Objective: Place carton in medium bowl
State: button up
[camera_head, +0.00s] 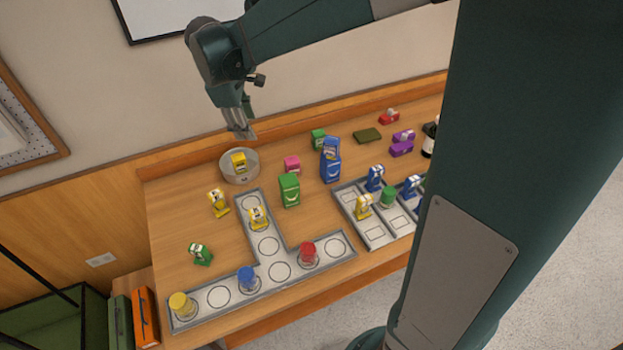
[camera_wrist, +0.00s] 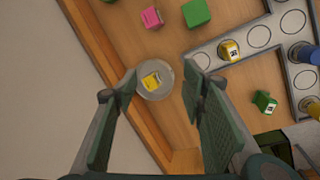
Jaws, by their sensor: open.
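A clear round bowl (camera_head: 229,174) stands at the back left of the wooden table. A small yellow carton (camera_head: 239,162) is inside it. The bowl (camera_wrist: 152,95) and the yellow carton (camera_wrist: 152,80) also show in the wrist view, between and beyond my fingers. My gripper (camera_head: 243,133) is open and empty, above the bowl and apart from it and the carton. In the wrist view my two fingers (camera_wrist: 160,72) are spread wide.
A grey tray with circles (camera_head: 218,297) holds several coloured pieces. A pink box (camera_head: 292,163), a green box (camera_head: 289,189) and a blue box (camera_head: 330,163) stand right of the bowl. A wooden ledge (camera_head: 190,157) and wall are close behind it.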

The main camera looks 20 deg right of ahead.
jog(key=s+d+r+m+t+y, duration=0.1)
jog(key=s+d+r+m, duration=0.15)
jog(key=s, duration=0.55)
jog(key=s+d+r+m+t, duration=0.1)
jog(key=s+d+r+m, duration=0.15)
jog(key=s, duration=0.55)
jog(key=s+f+m+t, duration=0.1)
jog(key=s+m, duration=0.2)
jog(key=s, duration=0.4)
jog(key=s+d+f+m+t+y, duration=0.1)
jog(key=s+m+t, duration=0.1)
jog(key=s+m, duration=0.2)
jog(key=s, duration=0.3)
jog(key=shift+s+d, duration=0.2)
jog(key=shift+d, duration=0.1)
